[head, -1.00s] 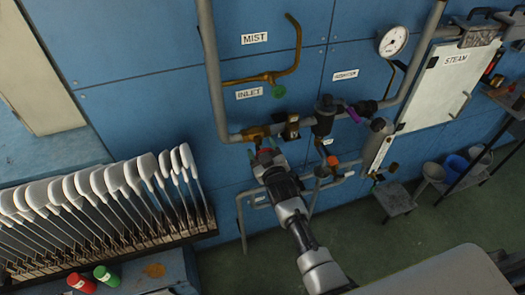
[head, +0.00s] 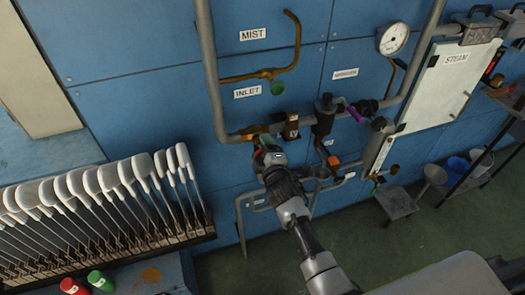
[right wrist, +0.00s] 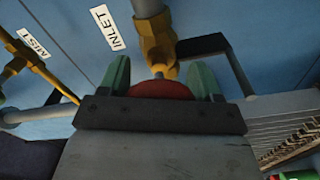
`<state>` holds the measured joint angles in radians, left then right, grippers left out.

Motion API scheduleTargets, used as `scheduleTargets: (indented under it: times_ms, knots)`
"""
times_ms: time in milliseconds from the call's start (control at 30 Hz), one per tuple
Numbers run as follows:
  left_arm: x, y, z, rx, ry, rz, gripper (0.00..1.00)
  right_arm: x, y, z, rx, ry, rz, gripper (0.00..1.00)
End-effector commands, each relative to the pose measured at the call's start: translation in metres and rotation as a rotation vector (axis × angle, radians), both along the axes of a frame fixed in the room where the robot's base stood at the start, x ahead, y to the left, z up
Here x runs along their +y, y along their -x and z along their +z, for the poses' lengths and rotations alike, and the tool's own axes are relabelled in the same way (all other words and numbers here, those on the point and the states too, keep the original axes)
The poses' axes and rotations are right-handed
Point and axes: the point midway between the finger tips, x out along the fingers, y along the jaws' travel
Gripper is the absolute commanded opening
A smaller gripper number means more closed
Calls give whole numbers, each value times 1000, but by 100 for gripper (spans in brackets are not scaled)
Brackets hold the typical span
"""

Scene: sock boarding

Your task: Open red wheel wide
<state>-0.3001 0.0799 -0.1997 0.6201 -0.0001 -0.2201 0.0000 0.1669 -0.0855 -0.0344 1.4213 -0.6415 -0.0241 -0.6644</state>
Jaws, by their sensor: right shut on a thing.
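The red wheel (right wrist: 162,89) shows in the right wrist view, on the brass valve (right wrist: 155,40) below the INLET label (right wrist: 115,27). My right gripper (right wrist: 160,80) has a green finger on each side of the wheel and is shut on it. The gripper's dark body hides the wheel's near part. My left gripper is in neither view.
A green knob (head: 278,88) sits on the brass MIST pipe above. A gauge (head: 393,39) and a white STEAM panel (head: 448,88) are to the right.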

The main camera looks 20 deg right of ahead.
Motion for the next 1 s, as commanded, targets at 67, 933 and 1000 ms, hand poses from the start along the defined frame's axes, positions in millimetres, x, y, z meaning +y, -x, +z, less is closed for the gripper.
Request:
scheduleTargets:
  times_ms: [67,933,1000]
  knots:
    - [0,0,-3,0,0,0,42,0,1,-3,3,41,-1,41]
    - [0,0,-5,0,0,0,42,0,1,-1,-1,138,0,80]
    - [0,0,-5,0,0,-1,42,0,0,-1,-2,137,1,90]
